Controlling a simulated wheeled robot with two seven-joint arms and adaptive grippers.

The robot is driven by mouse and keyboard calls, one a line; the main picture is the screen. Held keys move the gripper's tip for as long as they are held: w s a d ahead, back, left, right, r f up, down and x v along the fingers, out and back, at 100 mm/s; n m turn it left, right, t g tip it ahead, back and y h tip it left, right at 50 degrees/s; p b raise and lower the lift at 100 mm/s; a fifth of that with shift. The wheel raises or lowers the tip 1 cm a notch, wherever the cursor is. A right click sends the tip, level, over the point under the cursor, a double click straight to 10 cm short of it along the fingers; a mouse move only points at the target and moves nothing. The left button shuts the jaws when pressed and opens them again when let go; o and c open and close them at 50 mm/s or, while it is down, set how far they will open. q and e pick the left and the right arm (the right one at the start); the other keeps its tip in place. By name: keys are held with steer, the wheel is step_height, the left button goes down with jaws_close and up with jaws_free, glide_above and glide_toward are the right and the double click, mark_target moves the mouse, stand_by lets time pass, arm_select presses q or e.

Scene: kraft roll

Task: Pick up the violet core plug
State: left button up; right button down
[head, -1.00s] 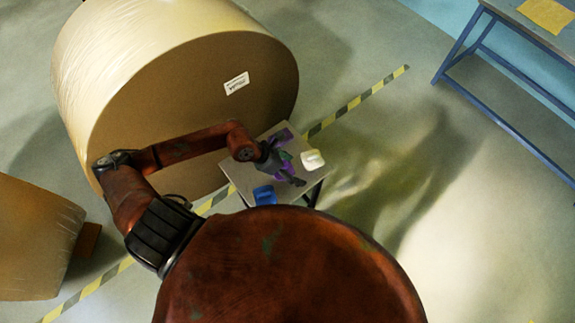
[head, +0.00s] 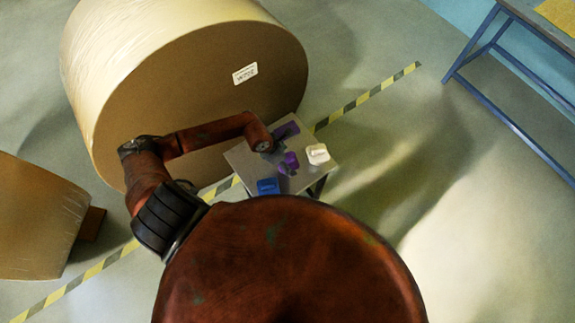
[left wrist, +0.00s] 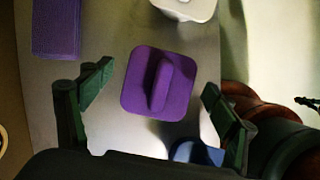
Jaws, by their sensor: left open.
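The violet core plug (head: 288,163) stands on a small grey table, a rounded square block with a raised ridge on top. In the left wrist view the plug (left wrist: 172,88) lies between the spread green fingers of my left gripper (left wrist: 158,80), with gaps on both sides. The gripper is open and empty, seen from above the plug; its height over it is hard to judge. In the head view my left gripper (head: 270,149) is small and dark, just left of the plug.
On the table (head: 240,158) are a flat violet block (head: 286,130), a white piece (head: 317,154) and a blue piece (head: 268,186). A huge kraft roll (head: 215,85) stands close behind. Another roll (head: 35,220) is at left. Open floor lies to the right.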

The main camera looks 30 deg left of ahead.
arm_select(q)
steer(key=shift+c, duration=0.4)
steer(key=c, duration=1.6)
